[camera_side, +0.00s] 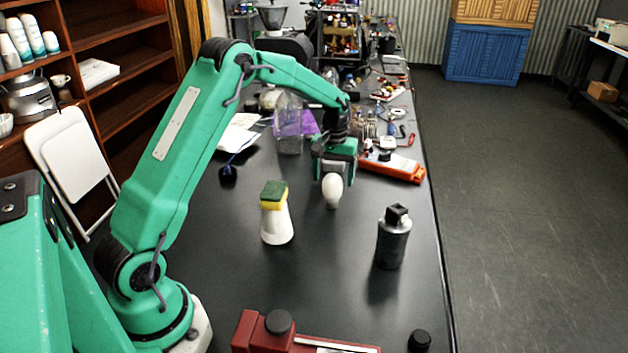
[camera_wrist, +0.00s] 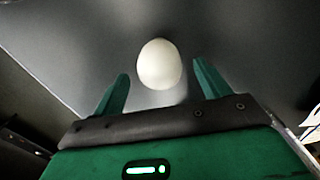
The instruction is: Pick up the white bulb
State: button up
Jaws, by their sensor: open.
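The white bulb (camera_side: 332,190) is a smooth, egg-shaped thing standing on the dark table. My green gripper (camera_side: 334,172) is above and behind it in the side view, pointing down. In the wrist view the bulb (camera_wrist: 159,64) shows just beyond and between the two spread green fingers of my gripper (camera_wrist: 161,88). There is a gap on each side of the bulb, and neither finger touches it. The bulb's lower end and its contact with the table are hidden in the wrist view.
A white cone with a yellow-green sponge (camera_side: 273,195) stands left of the bulb. A dark canister (camera_side: 393,240) stands to the right. An orange tool (camera_side: 395,166) and clutter lie behind. A red device (camera_side: 300,338) and a black knob (camera_side: 419,340) are in front.

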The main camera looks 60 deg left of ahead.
aim_at(332, 190)
jog(key=shift+f, duration=0.15)
jog(key=shift+s+d+f, duration=0.1)
jog(key=shift+f, duration=1.15)
jog(key=shift+s+f, duration=0.1)
jog(key=shift+f, duration=1.15)
jog(key=shift+c, duration=0.4)
jog(key=c, duration=1)
